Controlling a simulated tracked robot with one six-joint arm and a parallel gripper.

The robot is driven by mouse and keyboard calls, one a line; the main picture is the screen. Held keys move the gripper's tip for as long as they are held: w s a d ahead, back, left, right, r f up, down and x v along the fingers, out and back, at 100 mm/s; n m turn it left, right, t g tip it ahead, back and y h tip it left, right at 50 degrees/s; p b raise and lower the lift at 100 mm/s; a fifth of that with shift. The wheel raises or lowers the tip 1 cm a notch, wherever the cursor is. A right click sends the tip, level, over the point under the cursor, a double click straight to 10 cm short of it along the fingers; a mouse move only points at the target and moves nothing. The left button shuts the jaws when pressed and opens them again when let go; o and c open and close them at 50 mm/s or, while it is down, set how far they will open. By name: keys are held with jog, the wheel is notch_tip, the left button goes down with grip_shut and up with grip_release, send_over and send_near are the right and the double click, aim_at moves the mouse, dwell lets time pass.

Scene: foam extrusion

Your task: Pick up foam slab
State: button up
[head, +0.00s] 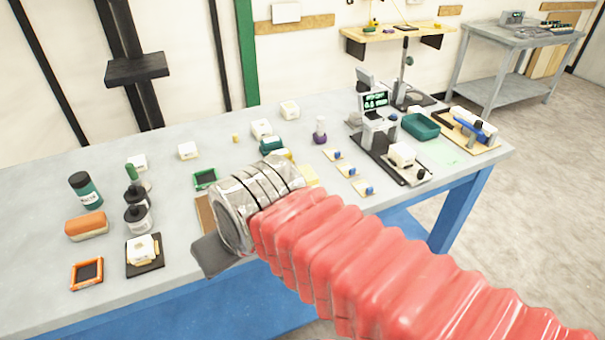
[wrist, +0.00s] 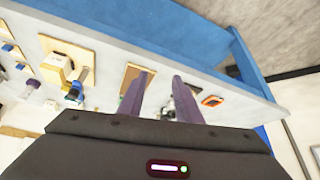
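I cannot tell for sure which thing is the foam slab. Several small white foam-like blocks stand on the table, one on a black plate (head: 141,248) at the front left and one on the scale (head: 401,154) at the right. An orange-brown block with a pale base (head: 87,227) lies at the left. A pale yellow piece (head: 309,175) shows partly behind my arm. My gripper (wrist: 161,77) is over the front table edge, its two purple fingers apart with nothing held between them. In the head view my arm hides its fingertips.
A brown board (wrist: 130,76) lies near the front edge, beside the fingers in the wrist view. An orange frame (head: 87,273) and dark bottles (head: 138,210) stand at the left. A green tray (head: 420,126) stands at the right.

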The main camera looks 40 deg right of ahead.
jog(key=shift+o, duration=0.2)
jog(key=o, duration=0.3)
jog(key=shift+w+d+r, duration=0.15)
jog(key=shift+w+d, duration=0.05)
jog(key=shift+w, duration=0.05)
jog(key=o, duration=0.5)
jog(key=shift+m+h, duration=0.3)
jog(key=shift+m, duration=0.2)
jog(key=w+d, duration=0.1)
jog(key=w+d+r, duration=0.1)
jog(key=d, duration=0.1)
jog(key=w+d+r, duration=0.1)
jog(key=w+d, duration=0.1)
jog(key=shift+d, duration=0.1)
jog(key=shift+o, duration=0.2)
jog(key=w+d+m, duration=0.1)
jog(key=w+d, duration=0.1)
jog(key=d, duration=1)
jog(key=w+d+r+m+g, duration=0.1)
jog(key=w+d, duration=0.2)
jog(key=d, duration=0.9)
jog(key=shift+r+h, duration=0.3)
jog(key=shift+a, duration=0.1)
send_near(305, 176)
jog(key=shift+x, duration=1.5)
jog(key=shift+s, duration=0.15)
